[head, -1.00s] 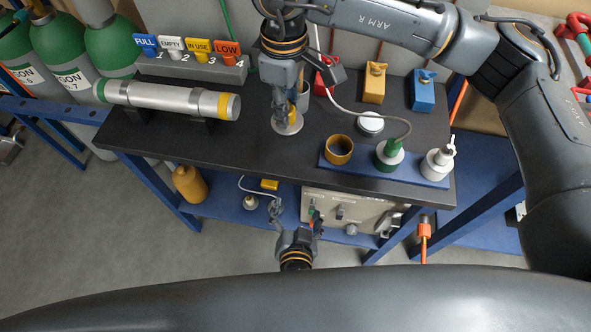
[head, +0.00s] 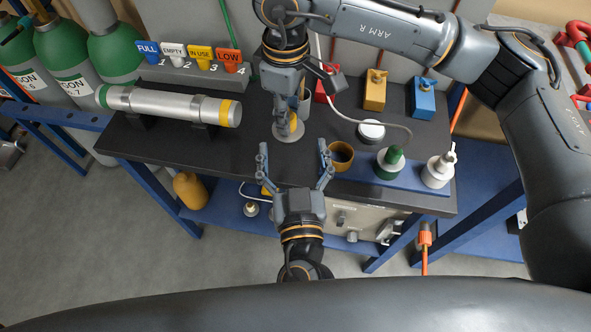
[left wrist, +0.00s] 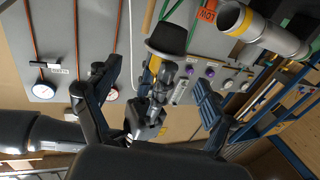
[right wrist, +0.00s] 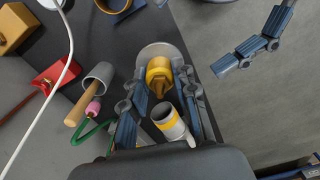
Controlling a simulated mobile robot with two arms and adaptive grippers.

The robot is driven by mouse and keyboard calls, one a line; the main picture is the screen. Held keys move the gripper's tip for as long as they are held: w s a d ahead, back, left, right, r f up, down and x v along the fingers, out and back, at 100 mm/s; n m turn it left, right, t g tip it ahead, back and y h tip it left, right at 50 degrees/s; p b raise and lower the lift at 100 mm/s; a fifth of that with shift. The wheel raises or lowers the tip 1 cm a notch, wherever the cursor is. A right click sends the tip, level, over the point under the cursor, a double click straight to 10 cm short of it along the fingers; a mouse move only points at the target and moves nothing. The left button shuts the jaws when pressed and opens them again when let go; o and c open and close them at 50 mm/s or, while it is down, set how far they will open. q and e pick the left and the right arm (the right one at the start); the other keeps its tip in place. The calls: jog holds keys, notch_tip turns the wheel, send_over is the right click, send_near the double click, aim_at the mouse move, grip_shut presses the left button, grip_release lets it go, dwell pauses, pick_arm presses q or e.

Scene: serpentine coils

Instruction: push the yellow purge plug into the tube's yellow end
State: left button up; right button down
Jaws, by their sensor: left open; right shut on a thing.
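The silver tube (head: 168,104) lies across two dark supports at the left of the bench. Its green end is on the left and its yellow end (head: 229,113) on the right. The tube's yellow-banded end (right wrist: 168,122) also shows in the right wrist view. My right gripper (head: 290,118) is shut on the yellow purge plug (right wrist: 159,72), above a round grey plate (head: 288,136), right of the tube's yellow end; the gap to the plate is unclear. My left gripper (head: 294,158) is open and empty at the bench's front edge, fingers spread below the right gripper.
A grey cup (right wrist: 98,76) with a wooden-handled item stands behind my right gripper. Tags stand behind the tube.

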pick_arm(q)
jog(key=w, duration=0.6)
jog(key=shift+w, duration=0.1)
grip_shut()
grip_release()
dwell(0.3)
